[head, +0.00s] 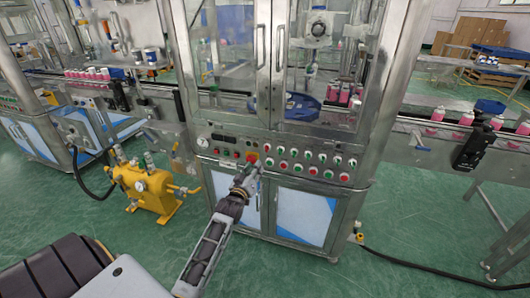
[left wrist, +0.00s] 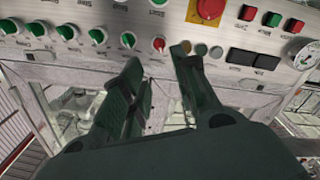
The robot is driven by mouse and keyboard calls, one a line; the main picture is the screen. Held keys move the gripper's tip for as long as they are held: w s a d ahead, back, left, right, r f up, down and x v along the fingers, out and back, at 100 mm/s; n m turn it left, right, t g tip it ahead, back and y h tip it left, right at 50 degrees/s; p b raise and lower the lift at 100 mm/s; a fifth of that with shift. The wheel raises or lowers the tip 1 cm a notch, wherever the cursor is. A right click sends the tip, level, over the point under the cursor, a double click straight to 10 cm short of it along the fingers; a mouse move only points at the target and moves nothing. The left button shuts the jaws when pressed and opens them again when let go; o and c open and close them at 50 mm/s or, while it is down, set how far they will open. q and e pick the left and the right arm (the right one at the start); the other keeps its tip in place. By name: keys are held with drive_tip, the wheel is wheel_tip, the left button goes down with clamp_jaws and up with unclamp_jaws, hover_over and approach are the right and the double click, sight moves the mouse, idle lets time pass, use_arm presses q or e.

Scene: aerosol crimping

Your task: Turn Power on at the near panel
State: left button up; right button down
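The near panel (head: 310,165) is a grey strip on the front of the glazed machine, with rows of green and red knobs and buttons. My left gripper (head: 250,178) is in front of its left half, just below the red emergency button (head: 252,157). In the left wrist view the panel (left wrist: 100,45) appears upside down. The left gripper's fingers (left wrist: 158,58) are apart, with nothing between them. A red knob (left wrist: 158,44) shows just beyond the gap, and small round lamps lie by the right fingertip. I cannot read which control is Power. My right gripper is not in view.
Cabinet doors (head: 300,215) are below the panel, and glass doors (head: 270,60) above. A yellow pump unit (head: 145,190) stands on the green floor at left. Conveyors with pink bottles (head: 438,114) run out on both sides. A black hose lies at right.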

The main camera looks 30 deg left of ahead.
sight(266, 149)
use_arm(q)
drive_tip(key=shift+n, duration=0.5)
drive_tip(key=shift+w, duration=0.2)
